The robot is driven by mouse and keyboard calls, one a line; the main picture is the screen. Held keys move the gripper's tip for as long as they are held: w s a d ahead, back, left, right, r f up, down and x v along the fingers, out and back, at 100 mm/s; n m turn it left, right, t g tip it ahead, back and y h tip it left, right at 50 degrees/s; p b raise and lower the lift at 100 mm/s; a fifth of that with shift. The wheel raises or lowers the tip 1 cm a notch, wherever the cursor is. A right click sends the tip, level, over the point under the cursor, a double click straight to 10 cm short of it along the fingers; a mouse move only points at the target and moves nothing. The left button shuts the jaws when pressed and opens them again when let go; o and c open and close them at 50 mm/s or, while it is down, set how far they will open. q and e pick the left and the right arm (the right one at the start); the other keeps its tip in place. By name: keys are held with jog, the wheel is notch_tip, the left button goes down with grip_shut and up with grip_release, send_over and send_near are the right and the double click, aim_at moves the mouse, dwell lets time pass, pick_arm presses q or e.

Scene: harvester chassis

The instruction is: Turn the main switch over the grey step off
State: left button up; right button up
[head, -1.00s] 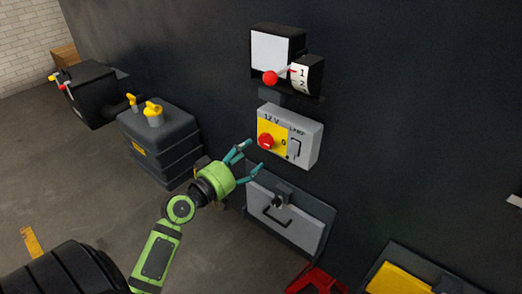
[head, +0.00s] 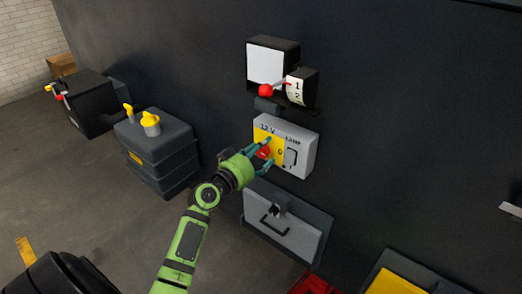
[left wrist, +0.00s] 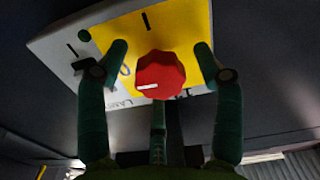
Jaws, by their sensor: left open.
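The main switch is a red round knob (head: 263,153) on a yellow plate of a light grey box (head: 301,153) marked 12 V and LAMP. In the left wrist view the knob (left wrist: 160,75) has a white line pointing left, towards the 0 side; a black bar mark shows at the plate's top. My left gripper (head: 269,153) is open in front of the box, its fingers on either side of the knob. In the left wrist view gaps show between the fingers and the knob. A grey hatch-like unit with a handle (head: 285,232) lies below the box. My right gripper is not in view.
Above the box is a black housing with a red ball lever (head: 266,90) and a 1-2 scale. A black lamp rocker (head: 291,157) is right of the knob. A dark tank with yellow caps (head: 155,155) stands left. A yellow item (head: 400,281) is lower right.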

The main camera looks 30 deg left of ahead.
pick_arm(q)
jog(key=shift+c, duration=0.4)
jog(key=c, duration=1.1)
jog(key=shift+r+n, duration=0.1)
jog(key=shift+n, duration=0.4)
jog(key=o, duration=1.2)
jog(key=shift+s, duration=0.1)
jog(key=shift+s+f, duration=0.2)
jog(key=shift+s, duration=0.1)
jog(key=s, duration=0.7)
jog(key=s+a, duration=0.1)
jog(key=s, duration=0.3)
jog(key=shift+s+r, duration=0.1)
jog(key=shift+r, duration=0.05)
